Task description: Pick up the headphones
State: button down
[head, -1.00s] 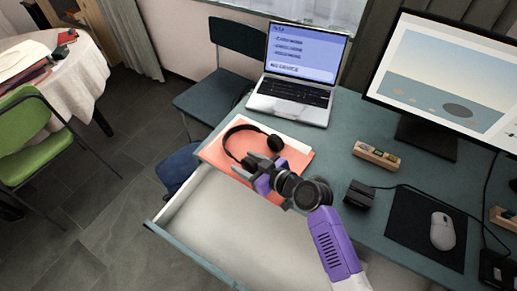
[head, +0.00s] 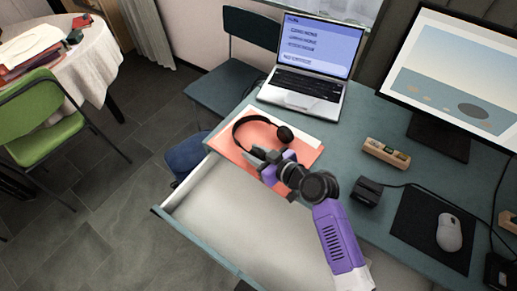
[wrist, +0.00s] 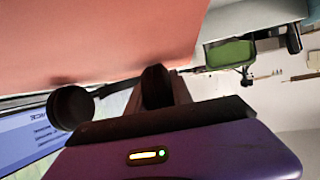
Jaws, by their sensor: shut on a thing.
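The black headphones (head: 240,126) rest on a salmon-coloured folder (head: 228,146) at the near left corner of the desk. The headband arcs to the left, and one ear cup (head: 285,134) shows at the right. My gripper (head: 262,158) is shut on the near ear cup, which its fingers mostly hide in the head view. In the wrist view that ear cup (wrist: 155,87) sits at the fingers, with the other ear cup (wrist: 70,107) to the left. I cannot tell whether the headphones are clear of the folder.
A laptop (head: 310,70) stands behind the headphones, and a monitor (head: 450,75) is at the right. A small black box (head: 366,191), a wooden block (head: 386,152) and a mouse (head: 449,233) are right of my arm. An open drawer (head: 215,215) lies below the desk edge.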

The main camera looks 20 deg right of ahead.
jog(key=shift+w+d+r+p, duration=0.6)
jog(key=shift+w+r, duration=0.2)
jog(key=shift+r, duration=9.95)
jog(key=s+d+f+m+t+h+p, duration=0.1)
jog(key=s+d+f+m+h+p, duration=0.15)
jog(key=s+f+p, duration=0.4)
jog(key=s+d+f+m+h+p, duration=0.2)
jog(key=s+f+h+p, duration=0.1)
jog(key=s+f+p, duration=0.4)
jog(key=w+r+y+b, duration=0.1)
jog(key=w+r+b, duration=0.6)
jog(key=w+b, duration=0.35)
jog(key=w+a+r+n+y+b, duration=0.1)
jog(key=a+r+n+y+b, duration=0.2)
jog(key=a+r+n+y, duration=0.1)
jog(key=shift+w+a+r+g+y, duration=0.2)
jog(key=shift+a+r+g+y, duration=0.2)
jog(key=shift+a, duration=0.45)
